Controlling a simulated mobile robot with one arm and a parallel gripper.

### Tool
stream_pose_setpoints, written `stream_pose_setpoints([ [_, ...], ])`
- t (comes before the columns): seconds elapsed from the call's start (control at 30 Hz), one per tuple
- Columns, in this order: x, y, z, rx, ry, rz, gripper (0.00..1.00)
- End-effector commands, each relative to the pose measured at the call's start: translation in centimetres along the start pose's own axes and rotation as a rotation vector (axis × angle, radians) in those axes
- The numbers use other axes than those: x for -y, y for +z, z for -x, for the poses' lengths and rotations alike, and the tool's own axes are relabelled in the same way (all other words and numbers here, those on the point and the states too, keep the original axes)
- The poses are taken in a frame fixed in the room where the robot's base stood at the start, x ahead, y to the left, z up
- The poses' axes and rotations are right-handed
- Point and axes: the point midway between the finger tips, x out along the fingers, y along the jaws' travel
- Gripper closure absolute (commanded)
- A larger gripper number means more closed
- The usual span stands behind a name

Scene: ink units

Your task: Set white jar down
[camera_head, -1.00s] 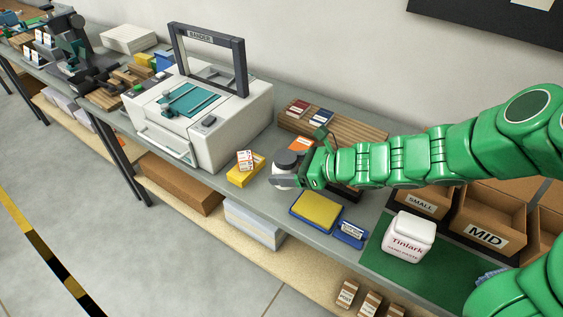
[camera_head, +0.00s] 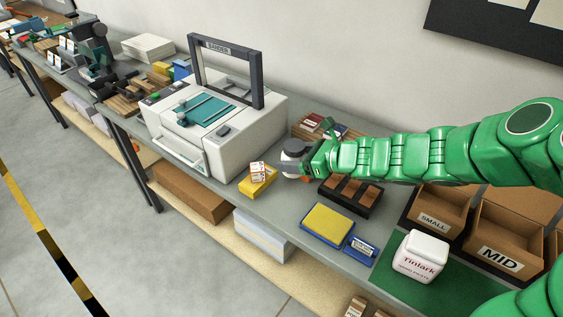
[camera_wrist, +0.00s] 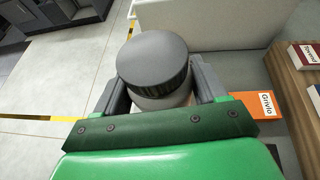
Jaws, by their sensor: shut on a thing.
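A white jar (camera_head: 290,157) with a dark grey round lid is held in my gripper (camera_head: 291,166), over the bench just right of the sander. In the wrist view the lid (camera_wrist: 154,60) is close up, with the two grey fingers either side of the jar and a strip of white body (camera_wrist: 160,103) below the lid. My gripper (camera_wrist: 160,90) is shut on it. The jar looks upright. Its base is hidden, so I cannot tell whether it touches the bench.
The white sander (camera_head: 215,130) stands left of the jar. A yellow box (camera_head: 258,184) with a card is in front. An orange box (camera_wrist: 255,103) lies beside my gripper. A dark rack (camera_head: 340,200), yellow-topped blue tray (camera_head: 325,224) and square white Tinlark tub (camera_head: 421,258) are nearer right.

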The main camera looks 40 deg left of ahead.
Motion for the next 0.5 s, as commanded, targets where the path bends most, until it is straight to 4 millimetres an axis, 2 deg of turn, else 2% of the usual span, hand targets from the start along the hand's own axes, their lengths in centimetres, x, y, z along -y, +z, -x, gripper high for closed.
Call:
stream_pose_setpoints([
  [0.2, 2.2, 0.7, -1.9, -0.002, -0.031, -0.016, 0.64],
  [0.5, 3.9, 0.6, -3.5, -0.001, -0.039, -0.022, 0.64],
])
